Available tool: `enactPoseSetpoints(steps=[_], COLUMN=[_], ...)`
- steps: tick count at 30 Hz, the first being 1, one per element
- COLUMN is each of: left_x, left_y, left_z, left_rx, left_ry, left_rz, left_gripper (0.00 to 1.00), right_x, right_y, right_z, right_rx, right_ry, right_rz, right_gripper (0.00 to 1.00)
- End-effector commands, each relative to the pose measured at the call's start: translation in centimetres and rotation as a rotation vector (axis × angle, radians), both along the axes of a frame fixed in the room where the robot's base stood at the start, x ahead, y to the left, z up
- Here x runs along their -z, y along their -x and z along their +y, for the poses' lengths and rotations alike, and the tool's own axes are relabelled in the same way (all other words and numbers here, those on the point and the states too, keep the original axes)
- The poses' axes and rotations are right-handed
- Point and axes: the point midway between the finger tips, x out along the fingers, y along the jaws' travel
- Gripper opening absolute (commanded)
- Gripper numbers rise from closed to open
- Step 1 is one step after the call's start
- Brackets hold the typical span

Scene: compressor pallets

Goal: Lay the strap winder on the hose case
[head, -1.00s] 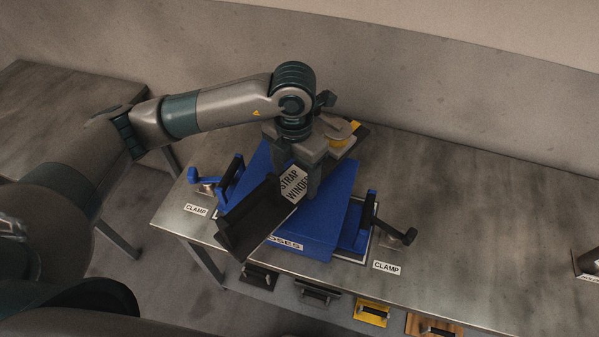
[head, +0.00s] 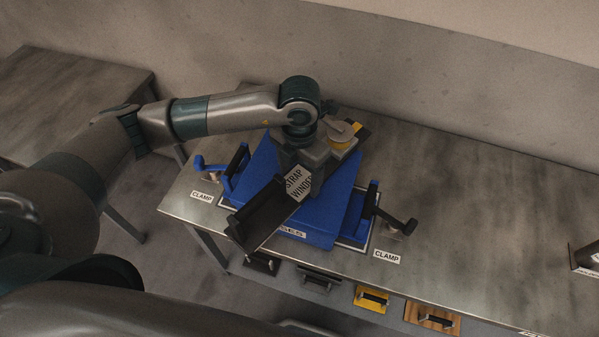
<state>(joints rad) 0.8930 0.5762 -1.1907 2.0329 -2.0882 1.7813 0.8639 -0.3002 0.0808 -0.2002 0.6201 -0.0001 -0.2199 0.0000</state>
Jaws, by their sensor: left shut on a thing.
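The strap winder (head: 268,212) is a long dark piece with a white label and a yellow drum at its far end. It lies diagonally over the blue hose case (head: 318,222), its near end jutting past the case's front left edge. My left gripper (head: 303,182) is shut on the strap winder near its label. The winder is low over the case lid; I cannot tell if it touches. My right gripper is not in view.
The metal table (head: 480,215) is clear to the right up to a dark object (head: 587,257) at its right edge. Several drawer fronts, one yellow (head: 371,298), show below the front edge. Another table (head: 75,95) stands at left. A wall runs behind.

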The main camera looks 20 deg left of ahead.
Motion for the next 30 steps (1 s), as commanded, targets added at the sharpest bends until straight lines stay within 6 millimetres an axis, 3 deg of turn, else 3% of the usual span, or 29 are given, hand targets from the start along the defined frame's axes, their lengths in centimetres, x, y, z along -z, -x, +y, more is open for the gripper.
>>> enactPoseSetpoints(steps=[2, 3, 5, 20, 30], left_x=[0.1, 0.2, 0.1, -0.4, -5.0], left_y=[-0.1, 0.0, 0.0, -0.1, -0.1], left_z=[0.0, 0.0, 0.0, 0.0, 0.0], left_rx=[0.000, 0.000, 0.000, 0.000, 0.002], left_ry=[0.002, 0.000, 0.000, 0.001, 0.002], left_rz=[-0.004, -0.001, 0.000, -0.002, -0.006], left_gripper=[0.07, 0.71, 0.85, 0.85, 0.85], right_x=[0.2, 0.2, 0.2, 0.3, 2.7], right_y=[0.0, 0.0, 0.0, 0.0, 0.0], right_z=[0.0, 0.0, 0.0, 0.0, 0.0], right_rx=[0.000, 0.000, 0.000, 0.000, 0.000], right_ry=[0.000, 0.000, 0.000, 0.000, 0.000], right_rz=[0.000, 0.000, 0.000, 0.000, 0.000], right_gripper=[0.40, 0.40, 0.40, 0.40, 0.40])
